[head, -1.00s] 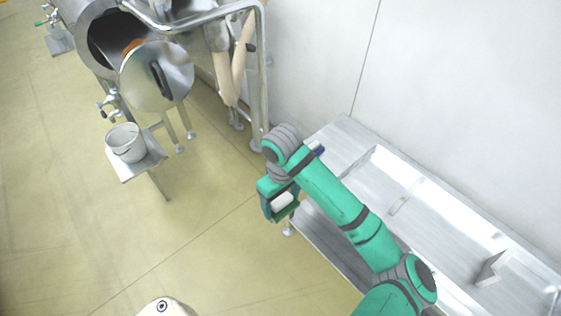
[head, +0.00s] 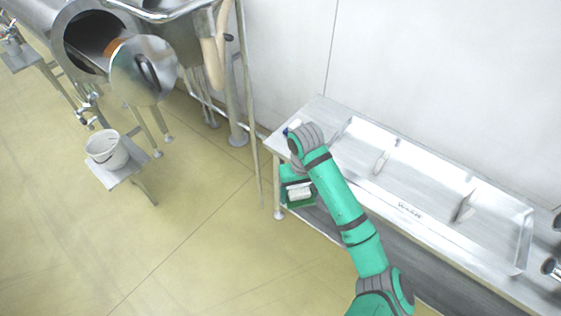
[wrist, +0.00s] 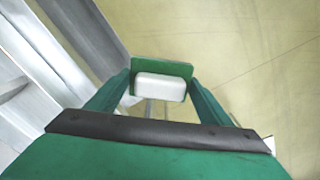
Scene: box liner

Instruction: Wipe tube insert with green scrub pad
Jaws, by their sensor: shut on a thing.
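My gripper (head: 299,188) is shut on a scrub pad (head: 300,194), a green sheet with a white rounded block on it. In the wrist view the two green fingers of my gripper (wrist: 160,92) stand either side of the white block, and the pad's green sheet (wrist: 162,69) shows behind it. The pad hangs in the air beside the left end of a metal sink bench. I cannot make out for sure which thing is the tube insert. An orange-brown thing (head: 112,46) shows partly inside the open metal tank at the upper left, behind its round door.
The metal tank (head: 72,22) has its round door (head: 145,72) swung open. A white bucket (head: 107,150) stands on a small shelf (head: 122,178) below it. The metal sink bench (head: 318,108) runs along the wall at right. Yellow floor (head: 200,260) is clear at left and front.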

